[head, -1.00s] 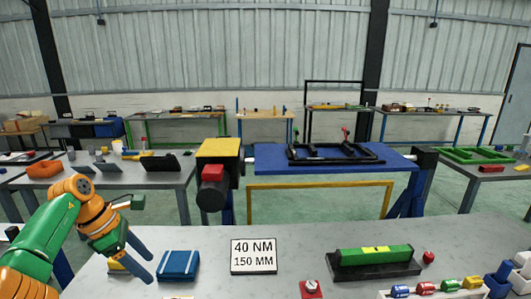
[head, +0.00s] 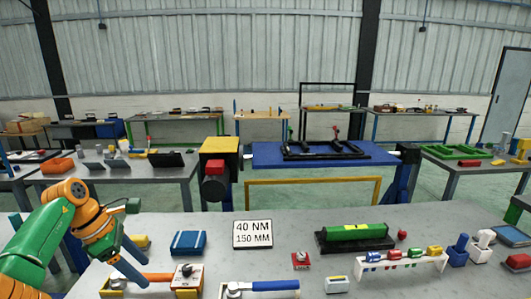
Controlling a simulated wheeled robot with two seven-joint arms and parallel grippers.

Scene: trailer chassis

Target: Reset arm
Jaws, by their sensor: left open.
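My left arm comes in from the left, green and orange, with its left gripper (head: 134,265) pointing down over the left part of the grey workbench (head: 300,215). The gripper is open, and I see nothing between its fingers. Its fingertips show close to an orange-handled tool (head: 142,281) near the front of the bench; I cannot tell whether they touch. A blue case (head: 188,242) lies to the right of the gripper. My right arm and gripper are not in view.
A sign reading 40 NM 150 MM (head: 252,234), a green cylinder in a black cradle (head: 355,233), a blue-handled tool (head: 270,286) and a white rack of coloured pieces (head: 402,262) sit on the bench. Behind stands a blue stand with a black frame (head: 320,151).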

